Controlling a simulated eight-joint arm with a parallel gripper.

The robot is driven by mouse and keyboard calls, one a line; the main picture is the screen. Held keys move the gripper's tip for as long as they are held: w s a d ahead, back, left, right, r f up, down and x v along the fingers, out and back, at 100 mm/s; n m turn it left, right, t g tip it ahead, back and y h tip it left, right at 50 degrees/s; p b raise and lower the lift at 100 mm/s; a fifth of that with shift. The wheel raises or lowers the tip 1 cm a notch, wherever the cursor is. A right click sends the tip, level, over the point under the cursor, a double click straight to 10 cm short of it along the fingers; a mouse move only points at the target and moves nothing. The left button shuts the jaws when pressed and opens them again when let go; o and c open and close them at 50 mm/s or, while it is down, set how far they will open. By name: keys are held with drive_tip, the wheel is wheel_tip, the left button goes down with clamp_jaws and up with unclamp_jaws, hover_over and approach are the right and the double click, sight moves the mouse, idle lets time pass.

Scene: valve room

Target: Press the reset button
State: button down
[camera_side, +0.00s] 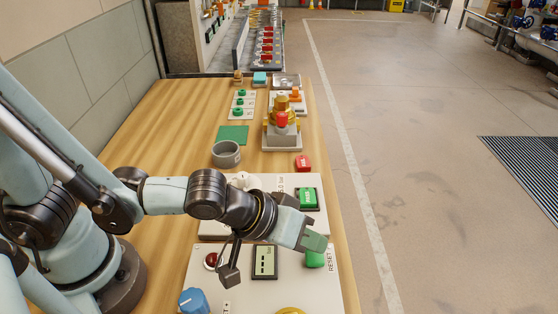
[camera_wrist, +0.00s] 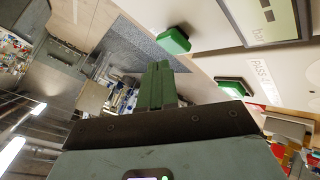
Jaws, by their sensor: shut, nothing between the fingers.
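A green button (camera_side: 315,260) sits on the near light panel (camera_side: 212,288), beside the lettering RESET (camera_side: 330,260). My gripper (camera_side: 318,243) is shut and empty, with its fingertips just above this button in the side view, partly covering it. In the wrist view the shut fingers (camera_wrist: 159,70) end close to a green button (camera_wrist: 173,42), with a small gap between them in the picture. I cannot tell from the side view whether they touch.
The near panel also carries a display (camera_side: 264,262), a red lamp (camera_side: 212,261) and a blue knob (camera_side: 193,301). A second green button (camera_side: 308,198) is on the panel behind. A grey ring (camera_side: 226,154) and a brass valve (camera_side: 282,122) stand farther back on the wooden table.

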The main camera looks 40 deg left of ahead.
sight(309, 256)
drive_tip(key=shift+r, duration=0.1)
drive_tip(key=shift+r, duration=2.4)
drive_tip(key=a+r+m+y, duration=0.2)
drive_tip(key=a+y, duration=0.3)
drive_tip(key=a, duration=1.8)
drive_tip(key=shift+w+r+g, duration=0.15)
drive_tip(key=shift+r+g, duration=0.15)
drive_tip(key=shift+g, duration=0.1)
